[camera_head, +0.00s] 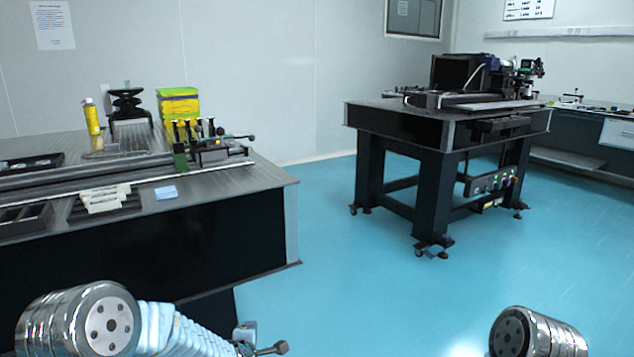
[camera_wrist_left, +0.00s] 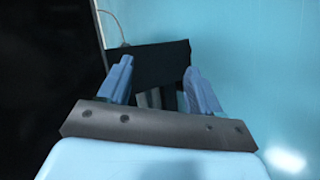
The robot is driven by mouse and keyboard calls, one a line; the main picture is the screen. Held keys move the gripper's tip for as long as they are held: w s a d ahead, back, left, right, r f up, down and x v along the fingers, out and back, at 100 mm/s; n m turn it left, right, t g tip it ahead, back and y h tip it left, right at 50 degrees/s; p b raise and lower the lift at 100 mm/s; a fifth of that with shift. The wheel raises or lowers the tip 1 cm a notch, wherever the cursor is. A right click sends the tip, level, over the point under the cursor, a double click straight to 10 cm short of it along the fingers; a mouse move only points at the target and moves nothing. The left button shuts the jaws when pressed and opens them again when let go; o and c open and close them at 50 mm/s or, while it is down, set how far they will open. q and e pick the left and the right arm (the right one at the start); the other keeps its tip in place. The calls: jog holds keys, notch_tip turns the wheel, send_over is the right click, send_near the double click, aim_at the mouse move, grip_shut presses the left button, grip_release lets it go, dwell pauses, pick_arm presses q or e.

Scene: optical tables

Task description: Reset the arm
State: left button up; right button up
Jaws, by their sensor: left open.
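My left arm (camera_head: 190,335) comes in at the bottom left of the head view, low in front of the near table. My left gripper (camera_wrist_left: 158,78) shows in the left wrist view with its two blue fingers apart. No object is visibly held between them. A dark box-like shape (camera_wrist_left: 150,62) and some grey strips lie beyond the fingers, and I cannot tell what they are. A rounded metal joint of my right arm (camera_head: 535,335) shows at the bottom right of the head view. My right gripper is out of view.
The near optical table (camera_head: 270,178) holds a yellow spray can (camera_head: 92,117), yellow boxes (camera_head: 178,103), a rail and a blue block (camera_head: 166,192). Another optical table (camera_head: 400,125) with instruments stands further back. Blue floor (camera_head: 335,265) is clear between them.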

pick_arm(q)
jog(key=s+d+f+m+g+h, duration=0.3)
jog(key=s+f+m+g, duration=0.3)
jog(key=s+f+m, duration=0.75)
jog(key=s+d+f+m+g+h, duration=0.1)
jog(key=s+f+g, duration=0.1)
jog(key=s, duration=0.7)
jog(key=s+d+f+m+g+h, duration=0.1)
jog(key=s+f+m+g, duration=0.1)
jog(key=s+f, duration=0.3)
jog(key=s, duration=0.4)
jog(key=shift+s+f+g, duration=0.15)
jog(key=shift+g, duration=0.15)
